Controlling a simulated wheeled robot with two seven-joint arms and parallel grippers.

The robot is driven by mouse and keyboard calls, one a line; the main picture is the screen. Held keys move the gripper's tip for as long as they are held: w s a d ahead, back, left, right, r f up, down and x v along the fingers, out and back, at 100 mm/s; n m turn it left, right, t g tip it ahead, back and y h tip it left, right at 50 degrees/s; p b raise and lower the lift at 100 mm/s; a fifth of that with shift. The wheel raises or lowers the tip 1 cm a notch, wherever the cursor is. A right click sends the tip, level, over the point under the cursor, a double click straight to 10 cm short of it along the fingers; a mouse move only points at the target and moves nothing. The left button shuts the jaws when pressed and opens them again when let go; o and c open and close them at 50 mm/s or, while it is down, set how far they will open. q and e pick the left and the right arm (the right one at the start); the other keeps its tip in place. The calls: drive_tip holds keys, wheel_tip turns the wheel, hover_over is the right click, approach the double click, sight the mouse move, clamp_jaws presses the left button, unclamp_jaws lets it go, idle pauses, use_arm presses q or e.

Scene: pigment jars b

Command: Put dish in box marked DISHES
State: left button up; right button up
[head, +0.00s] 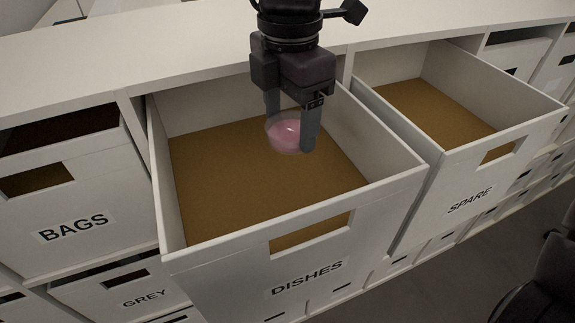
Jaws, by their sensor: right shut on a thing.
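A small round dish (284,136), clear at the rim with pink inside, is held between the fingers of my right gripper (291,128). The gripper points down and is shut on the dish. Both are over the open box marked DISHES (300,232), toward its back half in the picture. The box is pulled out, and its brown floor is bare where I can see it. How high the dish is above the floor is hard to tell. My left gripper is not in view.
An open box marked SPARE (459,160) is pulled out at the right and looks empty. A box marked BAGS (75,215) is at the left, with a GREY box (140,292) below. The white shelf top (190,52) runs behind the boxes.

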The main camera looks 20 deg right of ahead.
sight(285, 121)
drive_tip(key=f, duration=0.2)
drive_tip(key=w+f, duration=0.1)
drive_tip(key=f, duration=0.1)
drive_tip(key=shift+w+f, duration=0.1)
drive_tip(key=shift+f, duration=0.05)
drive_tip(key=shift+a+f, duration=0.1)
drive_tip(key=shift+f, duration=0.5)
drive_tip(key=f, duration=0.3)
drive_tip(key=shift+s+f, duration=0.3)
drive_tip(key=shift+s, duration=0.05)
drive_tip(key=shift+w, duration=0.15)
drive_tip(key=shift+f, duration=0.15)
drive_tip(key=o, duration=0.9)
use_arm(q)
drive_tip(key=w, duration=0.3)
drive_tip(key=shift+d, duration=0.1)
use_arm(e)
drive_tip(key=shift+o, duration=0.8)
use_arm(q)
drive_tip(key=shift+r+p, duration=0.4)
drive_tip(key=shift+p, duration=0.05)
use_arm(e)
wheel_tip(285, 121, up, 12)
drive_tip(key=shift+r, duration=0.15)
